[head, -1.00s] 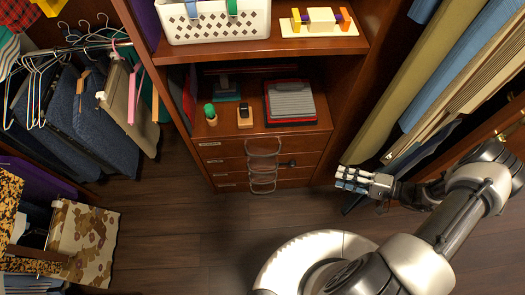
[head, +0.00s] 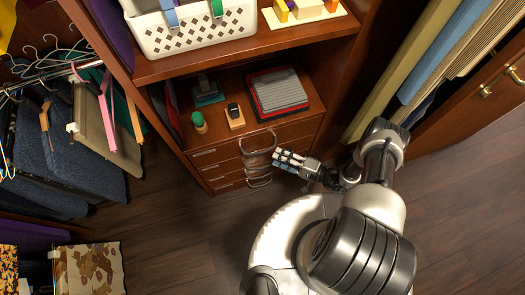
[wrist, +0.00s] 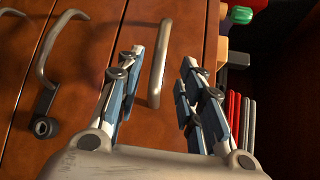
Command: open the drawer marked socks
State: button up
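The chest has three stacked drawers (head: 226,164) with small label plates at their left ends, such as the top label (head: 204,153). I cannot read the labels here. Each drawer has a metal bar handle and all look shut. My gripper (head: 279,159) is open, just right of the handles in the head view. The wrist view looks sideways on the fronts, with the chest top at right. There the top drawer's handle (wrist: 160,62) appears between my open fingers (wrist: 160,68), with no clear contact. The middle drawer's handle (wrist: 47,52) is left of them.
A black knob (wrist: 44,127) sticks out beside the middle handle. A stamp-like green item (head: 199,122), an orange block (head: 235,116) and a grey folded stack (head: 276,91) lie on the chest top. Hanging clothes crowd both sides. Floor is free in front.

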aim_at(263, 151)
jog(key=b+x, duration=0.1)
jog(key=x, duration=0.7)
jog(key=shift+w, duration=0.1)
grip_shut()
dwell(0.5)
